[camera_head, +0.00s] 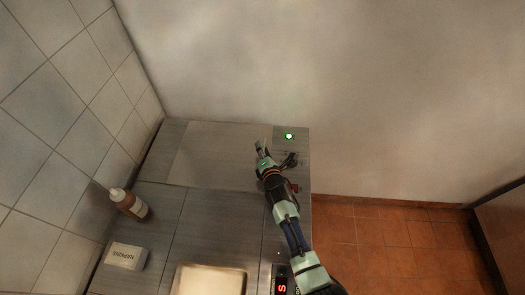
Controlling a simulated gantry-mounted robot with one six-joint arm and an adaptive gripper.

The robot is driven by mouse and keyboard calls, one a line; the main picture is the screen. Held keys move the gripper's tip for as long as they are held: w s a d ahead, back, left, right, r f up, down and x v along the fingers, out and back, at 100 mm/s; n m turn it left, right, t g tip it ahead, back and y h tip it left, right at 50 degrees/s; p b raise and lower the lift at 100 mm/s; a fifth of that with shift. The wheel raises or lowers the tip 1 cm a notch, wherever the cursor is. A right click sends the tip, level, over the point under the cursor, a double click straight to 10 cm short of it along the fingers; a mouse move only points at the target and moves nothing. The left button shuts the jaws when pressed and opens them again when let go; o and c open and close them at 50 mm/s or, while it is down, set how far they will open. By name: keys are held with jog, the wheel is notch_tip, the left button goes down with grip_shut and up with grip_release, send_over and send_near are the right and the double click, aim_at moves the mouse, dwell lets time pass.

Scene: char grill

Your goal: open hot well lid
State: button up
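A flat, lighter grey metal panel (215,150), which looks like the hot well lid, lies level with the counter top at the back and appears closed. No handle on it can be made out. My gripper (262,147) is over the right end of this panel, its fingertips pointing toward the back wall. Whether the fingertips touch the panel, and whether they are apart, is too small to tell. Nothing is seen held. My arm hides part of the counter to the right of the panel.
A lit green light (289,136) is on the counter's back right corner. A brown bottle with a white cap (128,204) and a napkins box (125,256) stand at the left. A pale tray (210,281) and a red display (281,287) are at the front. Tiled floor (385,245) is free at right.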

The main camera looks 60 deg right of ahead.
grip_shut()
jog(key=shift+w+r, duration=0.1)
jog(key=shift+r, duration=0.05)
